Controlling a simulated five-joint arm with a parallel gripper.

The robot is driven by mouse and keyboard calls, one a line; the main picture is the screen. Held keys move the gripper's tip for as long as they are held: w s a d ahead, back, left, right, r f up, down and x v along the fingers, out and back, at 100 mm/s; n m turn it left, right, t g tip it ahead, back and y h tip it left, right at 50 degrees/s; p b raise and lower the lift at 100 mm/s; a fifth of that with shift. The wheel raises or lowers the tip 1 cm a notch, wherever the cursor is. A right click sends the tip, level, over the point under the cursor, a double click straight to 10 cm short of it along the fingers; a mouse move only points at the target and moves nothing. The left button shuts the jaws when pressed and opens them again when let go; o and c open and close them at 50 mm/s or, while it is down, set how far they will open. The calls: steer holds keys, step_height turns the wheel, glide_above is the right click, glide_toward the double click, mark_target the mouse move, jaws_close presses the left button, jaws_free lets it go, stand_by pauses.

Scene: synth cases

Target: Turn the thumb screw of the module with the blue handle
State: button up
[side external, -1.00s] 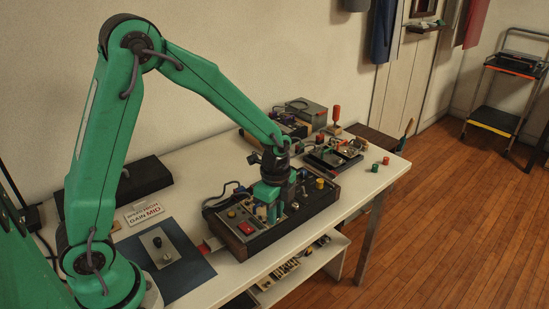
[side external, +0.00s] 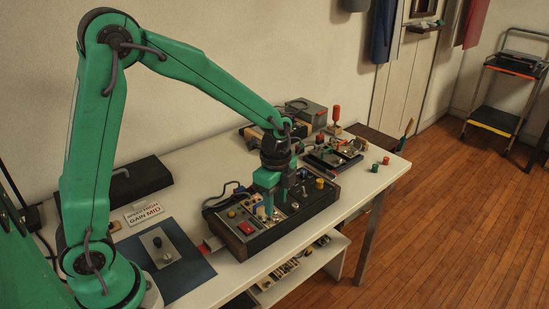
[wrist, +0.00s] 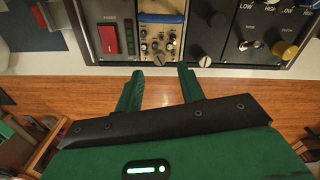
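The module with the blue handle (wrist: 162,18) is a pale panel set in a dark rack (side external: 255,243). In the wrist view several small knobs or screws (wrist: 158,46) sit below the handle; I cannot tell which is the thumb screw. My gripper (wrist: 160,70) is open and empty, its two green fingers apart, with their tips just below the module's lower edge in the picture. In the side view my gripper (side external: 274,203) hangs over the middle of the rack. It partly hides the module there, and contact is unclear.
A module with a red switch (wrist: 109,38) is left of the blue-handled one. A dark module with black knobs (wrist: 205,38) and a panel with a yellow knob (wrist: 289,51) are to the right. A label card (side external: 144,213) lies on the white bench.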

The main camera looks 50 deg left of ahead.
mark_target(274, 217)
steer(key=shift+r, duration=1.9)
steer(key=shift+s+r, duration=0.1)
steer(key=s+a+r+n+t, duration=0.1)
steer(key=s+r+n+t, duration=0.1)
steer(key=s+r+n, duration=0.3)
steer(key=s+a+r+n+t, duration=0.2)
steer(key=s+r+n, duration=0.4)
steer(key=s+n, duration=0.4)
steer(key=shift+s+r+t, duration=0.15)
steer(key=shift+s+t, duration=0.65)
steer(key=shift+s, duration=0.35)
